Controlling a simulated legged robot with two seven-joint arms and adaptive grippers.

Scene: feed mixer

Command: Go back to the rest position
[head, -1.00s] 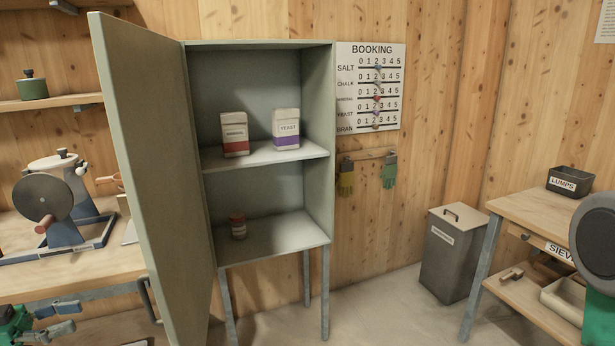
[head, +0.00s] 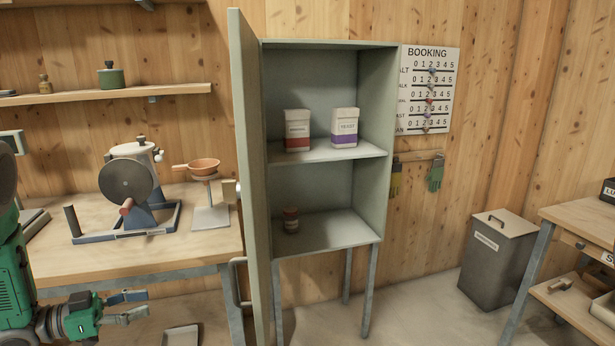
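My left gripper (head: 136,306) is at the lower left of the head view, in front of the workbench and below its top. Its two fingers are apart, with nothing between them, and point right. It is left of the cabinet door and touches nothing that I can see. My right gripper is out of the picture. The grey-green cabinet (head: 377,200) stands open in the middle, its door (head: 250,180) swung out toward me.
The workbench (head: 85,262) at left carries a mill (head: 130,185) and a funnel on a stand (head: 205,190). A grey bin (head: 495,260) and a second table (head: 585,225) are at right. Floor between is clear.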

